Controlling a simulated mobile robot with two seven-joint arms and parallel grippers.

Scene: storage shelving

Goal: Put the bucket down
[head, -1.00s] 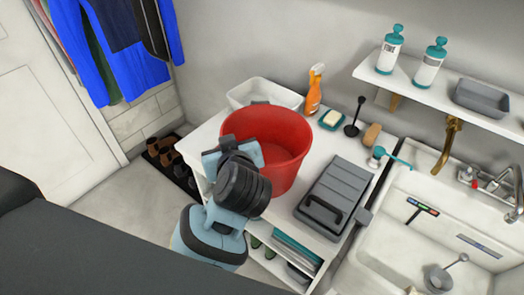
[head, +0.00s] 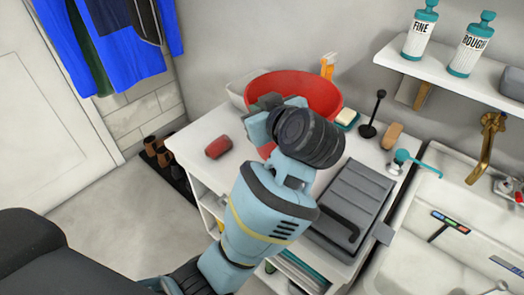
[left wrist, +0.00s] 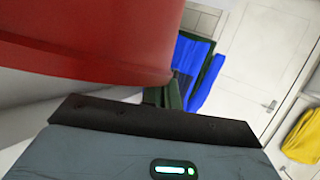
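The red bucket (head: 318,91) is at the back of the white counter (head: 200,176), in front of the wall. My left gripper (head: 268,108) is at the bucket's near left rim and looks shut on it; my wrist hides part of the bucket. In the left wrist view the bucket's red wall (left wrist: 90,40) fills the upper left, right against a dark finger. The bucket's base is hidden in the head view, so I cannot tell whether it touches the counter. My right gripper is out of view.
A small red object (head: 218,147) lies on the counter's left part, with bare surface around it. A white basin (head: 238,92) and an orange spray bottle (head: 328,65) are partly behind the bucket. A grey case (head: 352,195) lies to the right, beside the sink (head: 460,170).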

